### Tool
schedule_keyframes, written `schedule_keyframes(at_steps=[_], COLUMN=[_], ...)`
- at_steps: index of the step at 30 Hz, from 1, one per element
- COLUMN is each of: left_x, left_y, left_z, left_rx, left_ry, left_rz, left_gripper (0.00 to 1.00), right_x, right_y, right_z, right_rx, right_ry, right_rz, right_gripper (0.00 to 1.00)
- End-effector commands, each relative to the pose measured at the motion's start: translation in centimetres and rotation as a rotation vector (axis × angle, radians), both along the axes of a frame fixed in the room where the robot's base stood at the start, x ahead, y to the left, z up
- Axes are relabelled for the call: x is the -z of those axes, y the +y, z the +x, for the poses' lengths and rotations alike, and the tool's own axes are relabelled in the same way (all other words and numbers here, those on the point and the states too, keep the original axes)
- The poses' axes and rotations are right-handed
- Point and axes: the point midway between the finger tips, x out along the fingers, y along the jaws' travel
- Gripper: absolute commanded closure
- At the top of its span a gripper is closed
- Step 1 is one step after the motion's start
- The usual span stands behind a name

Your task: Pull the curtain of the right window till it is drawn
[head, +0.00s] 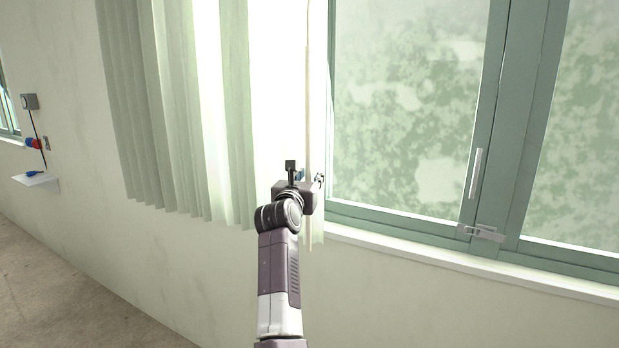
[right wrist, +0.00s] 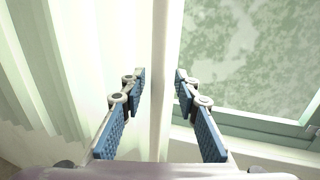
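The pale green pleated curtain (head: 175,110) hangs gathered at the left side of the right window (head: 400,120), and most of the glass is uncovered. A pale upright strip or rod (head: 309,90) hangs at the curtain's right edge; I cannot tell which it is. My right gripper (head: 312,178) is at this strip, near its lower part. In the right wrist view, the open fingers of my right gripper (right wrist: 160,82) stand on either side of the strip (right wrist: 160,45), with small gaps visible. The curtain's folds (right wrist: 70,60) are to the left there. My left gripper is out of view.
The green window frame (head: 485,120) has a pale handle (head: 476,173) and a metal latch (head: 483,232). A white sill (head: 440,258) runs below. At the far left, a small shelf (head: 36,181) and a wall box (head: 30,101) are on the wall. The floor (head: 50,285) at lower left is clear.

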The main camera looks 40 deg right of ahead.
Motion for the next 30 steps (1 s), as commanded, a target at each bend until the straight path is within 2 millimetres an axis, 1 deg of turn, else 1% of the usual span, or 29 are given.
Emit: schedule_keyframes(at_steps=[5,9,15,20,30], left_x=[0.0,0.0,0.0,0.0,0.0], left_y=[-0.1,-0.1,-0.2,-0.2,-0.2], left_z=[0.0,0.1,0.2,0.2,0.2], left_rx=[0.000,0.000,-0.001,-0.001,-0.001], left_ry=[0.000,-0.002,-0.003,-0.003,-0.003], left_rz=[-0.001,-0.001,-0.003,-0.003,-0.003], left_gripper=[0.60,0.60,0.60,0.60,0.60], right_x=[0.1,0.1,0.1,0.1,0.1], right_y=[1.3,3.1,5.2,5.8,5.8], right_z=[-0.8,-2.3,-4.0,-4.6,-4.6], right_rx=[-0.002,-0.002,0.000,0.001,0.001], right_ry=[-0.001,0.000,0.001,0.001,0.001], right_rz=[-0.001,0.001,0.001,0.001,0.001], right_gripper=[0.71,0.71,0.71,0.71,0.71])
